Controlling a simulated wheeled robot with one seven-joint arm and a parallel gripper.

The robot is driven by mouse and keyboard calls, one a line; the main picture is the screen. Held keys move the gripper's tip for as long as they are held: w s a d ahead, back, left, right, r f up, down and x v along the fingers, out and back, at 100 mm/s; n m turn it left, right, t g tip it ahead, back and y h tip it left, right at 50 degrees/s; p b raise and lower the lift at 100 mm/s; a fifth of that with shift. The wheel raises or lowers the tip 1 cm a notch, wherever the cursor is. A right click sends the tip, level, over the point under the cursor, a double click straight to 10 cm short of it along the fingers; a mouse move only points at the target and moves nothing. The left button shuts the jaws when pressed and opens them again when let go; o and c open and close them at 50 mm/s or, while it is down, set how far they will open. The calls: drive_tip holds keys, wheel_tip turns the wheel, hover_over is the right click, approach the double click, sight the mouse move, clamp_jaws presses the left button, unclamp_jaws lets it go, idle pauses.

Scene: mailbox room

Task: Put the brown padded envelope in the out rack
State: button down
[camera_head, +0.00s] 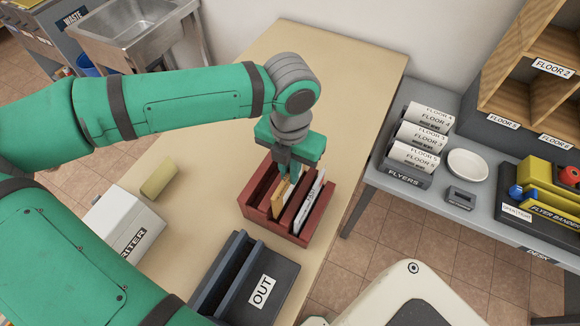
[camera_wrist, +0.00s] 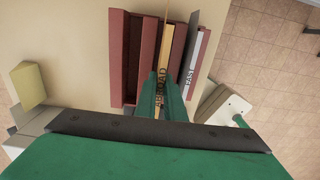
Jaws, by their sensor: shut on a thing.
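The brown padded envelope (camera_head: 281,196) stands on edge in a slot of a dark red rack (camera_head: 262,213) on the table. My gripper (camera_head: 291,172) reaches down into that rack from above and is shut on the envelope's upper part. In the wrist view, the fingers (camera_wrist: 160,95) close on the thin tan edge of the envelope (camera_wrist: 167,50), beside the word ABROAD. The envelope's lower part is hidden in the slot. The out rack (camera_head: 279,272) is dark grey, labelled OUT, and stands in front of the red rack. Its visible slots look empty.
A white item (camera_head: 309,202) marked FAST in the wrist view stands in the red rack, right of the envelope. A white labelled box (camera_head: 130,222) and a yellow block (camera_head: 157,176) lie left. A grey desk (camera_head: 420,192) with flyers stands right, across a gap.

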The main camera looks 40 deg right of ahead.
drive_tip(key=shift+f, duration=1.3)
drive_tip(key=shift+s+a+f, duration=0.1)
drive_tip(key=shift+s+f, duration=0.05)
drive_tip(key=shift+f, duration=0.3)
drive_tip(key=c, duration=1.8)
unclamp_jaws()
drive_tip(key=shift+o, duration=0.2)
drive_tip(key=shift+r, duration=0.1)
drive_tip(key=shift+w+r, duration=0.3)
drive_tip(key=shift+r, duration=0.4)
drive_tip(key=shift+s+r, duration=0.15)
drive_tip(key=shift+r, duration=2.65)
